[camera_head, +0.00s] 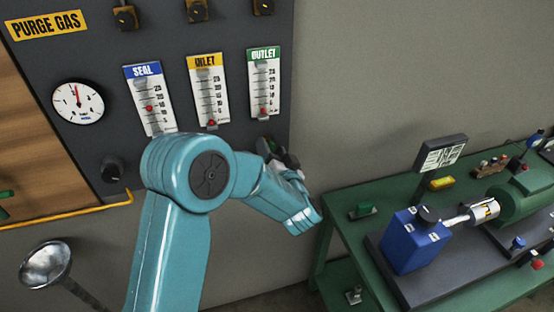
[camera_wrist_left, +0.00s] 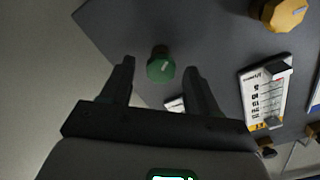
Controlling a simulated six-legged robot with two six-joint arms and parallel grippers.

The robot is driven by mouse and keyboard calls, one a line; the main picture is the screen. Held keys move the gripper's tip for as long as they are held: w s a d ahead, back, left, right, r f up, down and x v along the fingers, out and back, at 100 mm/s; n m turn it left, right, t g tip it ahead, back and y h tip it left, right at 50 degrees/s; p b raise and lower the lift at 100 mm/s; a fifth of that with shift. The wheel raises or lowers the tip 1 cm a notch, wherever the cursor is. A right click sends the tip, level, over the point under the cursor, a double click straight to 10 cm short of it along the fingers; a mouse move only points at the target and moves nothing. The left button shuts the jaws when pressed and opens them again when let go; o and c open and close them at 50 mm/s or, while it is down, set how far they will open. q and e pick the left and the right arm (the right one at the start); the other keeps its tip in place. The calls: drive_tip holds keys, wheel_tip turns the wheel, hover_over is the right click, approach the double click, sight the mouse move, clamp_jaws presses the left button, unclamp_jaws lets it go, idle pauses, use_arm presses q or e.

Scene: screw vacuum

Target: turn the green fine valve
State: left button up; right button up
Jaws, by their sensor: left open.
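The green valve (camera_wrist_left: 160,66) is a small faceted knob on the dark grey panel, shown in the left wrist view. My left gripper (camera_wrist_left: 160,82) is open, with one dark finger on each side of the knob and a visible gap on both sides. I cannot tell how far the fingertips reach along the knob's depth. In the head view my left gripper (camera_head: 272,151) is at the panel's lower right, just below the green-labelled OUTLET gauge (camera_head: 264,85). My arm and gripper hide the green valve there. My right gripper is not in view.
The SEAL gauge (camera_head: 149,100) and INLET gauge (camera_head: 208,92) hang left of OUTLET. A black knob (camera_head: 113,170) and a round dial (camera_head: 78,101) are further left. A yellow knob (camera_wrist_left: 282,13) is in the wrist view. A green bench (camera_head: 345,240) with equipment stands at right.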

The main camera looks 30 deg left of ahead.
use_arm(q)
drive_tip(key=b+v, duration=0.4)
drive_tip(key=v, duration=1.2)
drive_tip(key=shift+s, duration=0.15)
